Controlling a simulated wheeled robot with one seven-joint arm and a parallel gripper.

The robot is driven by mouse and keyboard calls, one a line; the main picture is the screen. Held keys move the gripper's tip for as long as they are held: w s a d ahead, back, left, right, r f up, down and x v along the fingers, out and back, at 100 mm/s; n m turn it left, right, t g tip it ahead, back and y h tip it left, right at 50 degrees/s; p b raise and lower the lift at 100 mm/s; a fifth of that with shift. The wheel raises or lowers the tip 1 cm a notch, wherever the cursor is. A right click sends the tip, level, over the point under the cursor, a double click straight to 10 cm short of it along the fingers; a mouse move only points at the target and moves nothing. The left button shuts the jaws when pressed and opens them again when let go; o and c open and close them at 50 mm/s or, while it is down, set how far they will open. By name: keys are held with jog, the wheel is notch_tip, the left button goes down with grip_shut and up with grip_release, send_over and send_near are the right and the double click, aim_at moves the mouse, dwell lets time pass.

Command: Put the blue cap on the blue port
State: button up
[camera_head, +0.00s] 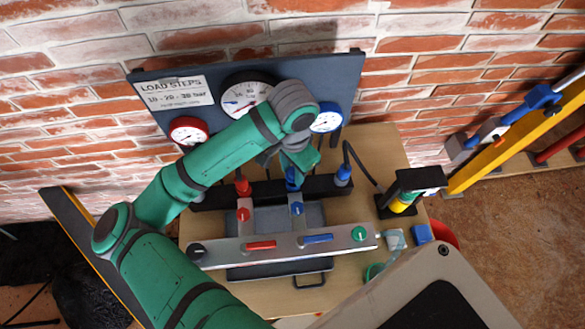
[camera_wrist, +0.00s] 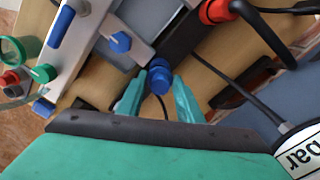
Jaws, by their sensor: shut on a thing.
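My gripper (camera_wrist: 158,92) is shut on a blue cap (camera_wrist: 160,84), which sits between its teal fingertips in the wrist view. Directly beyond the cap is the blue port on the dark manifold bar; cap and port overlap, so I cannot tell whether they touch or how far the cap is seated. In the head view my gripper (camera_head: 294,168) is over the middle of the manifold bar (camera_head: 268,188), and blue (camera_head: 292,182) shows just below its fingers. A red fitting (camera_head: 242,186) stands to the left and a blue fitting (camera_head: 343,174) with a black hose to the right.
A dark gauge board (camera_head: 345,75) with several dials stands close behind my gripper. A silver rail (camera_head: 280,246) with coloured handles lies in front. A black stand (camera_head: 415,182), a blue block (camera_head: 421,234) and a green cup (camera_head: 374,271) are on the table's right side.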

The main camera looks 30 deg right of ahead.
jog(key=shift+f, duration=1.5)
dwell(1.3)
jog(key=o, duration=1.6)
jog(key=shift+r, duration=0.1)
jog(key=shift+r, duration=3.9)
jog(key=shift+w, duration=0.1)
